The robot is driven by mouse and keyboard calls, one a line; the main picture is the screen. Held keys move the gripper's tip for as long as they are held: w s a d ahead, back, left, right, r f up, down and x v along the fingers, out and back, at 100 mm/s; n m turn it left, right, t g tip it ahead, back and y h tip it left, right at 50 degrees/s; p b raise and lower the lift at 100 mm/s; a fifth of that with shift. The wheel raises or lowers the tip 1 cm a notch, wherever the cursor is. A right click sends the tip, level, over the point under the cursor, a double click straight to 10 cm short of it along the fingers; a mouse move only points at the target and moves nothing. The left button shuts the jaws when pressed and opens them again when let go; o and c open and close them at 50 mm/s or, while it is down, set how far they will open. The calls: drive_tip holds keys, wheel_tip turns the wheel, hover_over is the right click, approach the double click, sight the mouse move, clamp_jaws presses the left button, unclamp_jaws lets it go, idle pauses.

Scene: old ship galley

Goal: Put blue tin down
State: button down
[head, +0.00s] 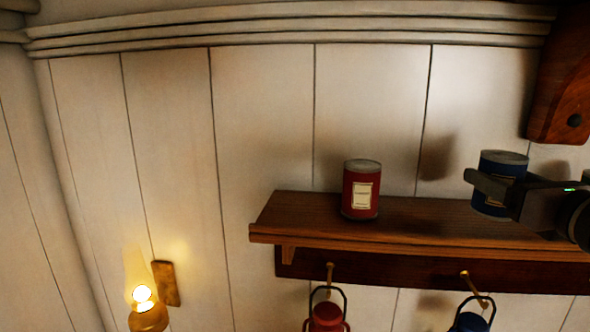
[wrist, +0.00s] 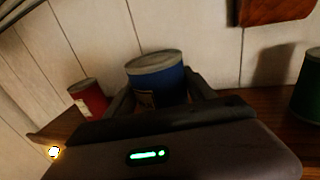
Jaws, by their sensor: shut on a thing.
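The blue tin (head: 503,165) is upright between the jaws of my gripper (head: 495,190), at the right of the head view. It also shows in the wrist view (wrist: 155,75), with a finger on each side, and my gripper (wrist: 160,98) is shut on it. The tin is at the wooden shelf (head: 425,212). Its lower part is partly hidden by the finger, and I cannot tell whether its base touches the shelf.
A red tin (head: 361,190) stands on the shelf to the left, with a clear gap between. A green tin (wrist: 309,85) is at the right in the wrist view. Red (head: 326,316) and blue (head: 469,321) lanterns hang from hooks below. A lit lamp (head: 148,312) is on the wall.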

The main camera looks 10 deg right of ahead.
drive_tip(key=w, duration=0.5)
drive_tip(key=shift+w+a+f+p, duration=0.15)
drive_tip(key=shift+a+p, duration=0.15)
drive_tip(key=shift+p, duration=0.1)
drive_tip(key=shift+f, duration=1.8)
drive_tip(key=shift+s+f, duration=0.1)
drive_tip(key=shift+s, duration=0.1)
drive_tip(key=shift+c, duration=1.6)
unclamp_jaws()
drive_tip(key=shift+f+b, duration=0.1)
drive_tip(key=shift+b, duration=0.2)
drive_tip(key=shift+s+d+r, duration=0.1)
drive_tip(key=shift+s+r, duration=0.1)
drive_tip(key=shift+s, duration=0.05)
drive_tip(key=s+b, duration=0.2)
drive_tip(key=s, duration=0.9)
drive_tip(key=shift+s, duration=0.3)
